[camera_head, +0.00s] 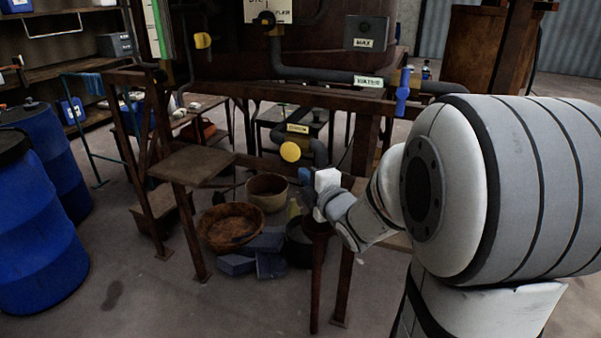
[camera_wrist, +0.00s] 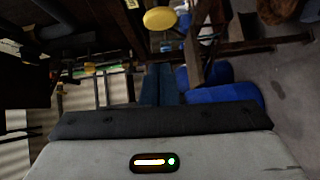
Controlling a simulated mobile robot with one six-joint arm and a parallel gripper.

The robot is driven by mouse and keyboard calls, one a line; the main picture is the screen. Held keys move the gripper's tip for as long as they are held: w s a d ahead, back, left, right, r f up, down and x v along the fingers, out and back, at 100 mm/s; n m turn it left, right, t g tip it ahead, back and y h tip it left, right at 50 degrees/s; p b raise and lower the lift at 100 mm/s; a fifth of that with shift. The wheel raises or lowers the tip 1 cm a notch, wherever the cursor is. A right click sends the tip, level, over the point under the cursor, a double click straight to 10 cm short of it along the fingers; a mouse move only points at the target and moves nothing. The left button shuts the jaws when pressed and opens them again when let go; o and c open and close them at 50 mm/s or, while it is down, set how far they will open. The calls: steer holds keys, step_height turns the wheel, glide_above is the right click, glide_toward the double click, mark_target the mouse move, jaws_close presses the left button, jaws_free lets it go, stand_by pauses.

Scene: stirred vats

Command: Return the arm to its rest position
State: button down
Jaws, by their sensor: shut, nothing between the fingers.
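My arm comes in from the right of the head view and reaches toward the vat stand. The gripper is shut and empty. In the wrist view the blue fingers of my gripper (camera_wrist: 159,72) lie side by side, pointing away, partly hidden by the grey gripper body. Whether the gripper touches the frame behind it cannot be told.
A yellow knob (camera_head: 290,152) and a blue valve handle (camera_head: 403,92) sit close to the arm. A wooden platform (camera_head: 191,164) stands left, with a brown bowl (camera_head: 231,227) and blue blocks (camera_head: 257,262) below. Blue barrels (camera_head: 38,235) stand far left. The floor at front left is clear.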

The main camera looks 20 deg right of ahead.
steer(key=shift+s, duration=0.1)
steer(key=s+a+r+m+g+h+p, duration=0.1)
steer(key=s+r+m+g+p, duration=0.1)
steer(key=s+m+g+p, duration=0.4)
steer(key=s+a+r+m+g+h+p, duration=0.2)
steer(key=s+m+g+p, duration=0.4)
steer(key=s+m, duration=0.7)
steer(key=s+g, duration=0.2)
steer(key=s, duration=0.5)
steer(key=shift+m+h, duration=0.3)
steer(key=shift+m, duration=0.1)
steer(key=shift+w+r, duration=0.1)
